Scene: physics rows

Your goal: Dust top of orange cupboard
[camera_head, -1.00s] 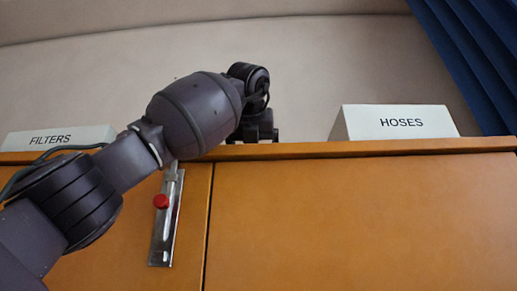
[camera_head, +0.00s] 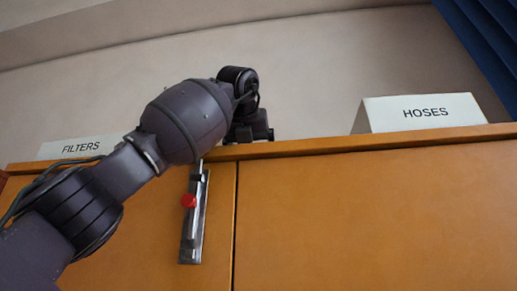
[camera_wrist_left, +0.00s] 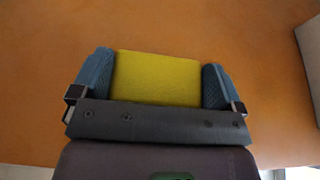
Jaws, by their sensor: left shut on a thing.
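The orange cupboard (camera_head: 370,215) fills the lower part of the head view, and its top edge runs across the picture. My left arm reaches up over this edge, with the wrist above the top; its fingers are hidden in the head view. In the left wrist view, my left gripper (camera_wrist_left: 158,82) is shut on a yellow pad (camera_wrist_left: 157,77), held between two blue-grey fingers. The pad is over the orange top surface (camera_wrist_left: 200,30); I cannot tell whether it touches. My right gripper is in neither view.
A white HOSES sign (camera_head: 420,113) stands on the top at the right, and a FILTERS sign (camera_head: 80,147) at the left. A metal latch with a red knob (camera_head: 189,201) is on the front. A pale block (camera_wrist_left: 309,50) is at the wrist view's right edge.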

